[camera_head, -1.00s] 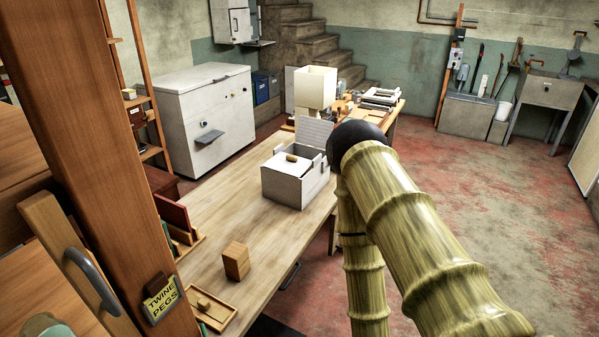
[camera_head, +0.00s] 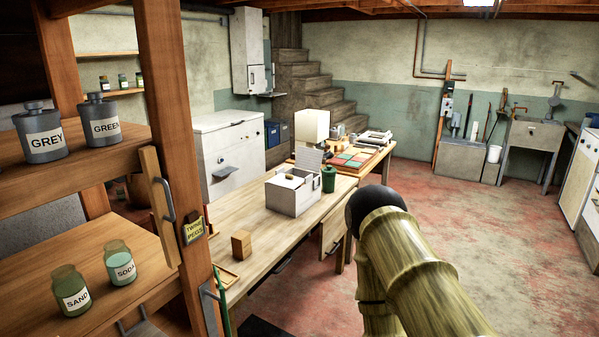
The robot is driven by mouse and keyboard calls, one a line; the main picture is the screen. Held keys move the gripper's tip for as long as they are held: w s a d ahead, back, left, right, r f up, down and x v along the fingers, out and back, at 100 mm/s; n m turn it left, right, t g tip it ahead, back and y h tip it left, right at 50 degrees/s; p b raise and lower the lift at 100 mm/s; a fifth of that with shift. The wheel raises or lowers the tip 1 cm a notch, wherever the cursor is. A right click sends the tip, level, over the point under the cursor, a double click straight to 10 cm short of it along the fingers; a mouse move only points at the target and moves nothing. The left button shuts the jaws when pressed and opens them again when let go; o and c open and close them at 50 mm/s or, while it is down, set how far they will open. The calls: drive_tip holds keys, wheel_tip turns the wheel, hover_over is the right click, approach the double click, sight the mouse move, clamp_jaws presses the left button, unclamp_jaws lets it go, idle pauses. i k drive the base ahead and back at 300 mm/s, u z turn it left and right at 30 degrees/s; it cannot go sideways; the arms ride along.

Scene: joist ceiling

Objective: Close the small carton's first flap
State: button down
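The small carton (camera_head: 283,199) is a pale grey-white box standing upright on the wooden workbench (camera_head: 262,235). A pale flap (camera_head: 309,159) stands up at its back edge. A small wooden piece (camera_head: 292,178) shows at the top of the carton; I cannot tell whether it is on a panel or inside. Details of the other flaps are too small to tell. My bamboo-like arm with its black rounded joint is at the lower right, to the right of the carton in the picture. My gripper is not in view.
A green canister (camera_head: 328,179) stands close to the carton's right side. A wooden block (camera_head: 241,244) sits nearer on the bench. A shelf post (camera_head: 178,130) and jars (camera_head: 71,290) fill the left. Floor (camera_head: 470,235) at right is clear.

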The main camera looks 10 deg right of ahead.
sight(286, 181)
drive_tip(key=z, duration=0.75)
drive_tip(key=i, duration=1.2)
drive_tip(key=u, duration=0.65)
drive_tip(key=i, duration=0.6)
drive_tip(key=u, duration=0.7)
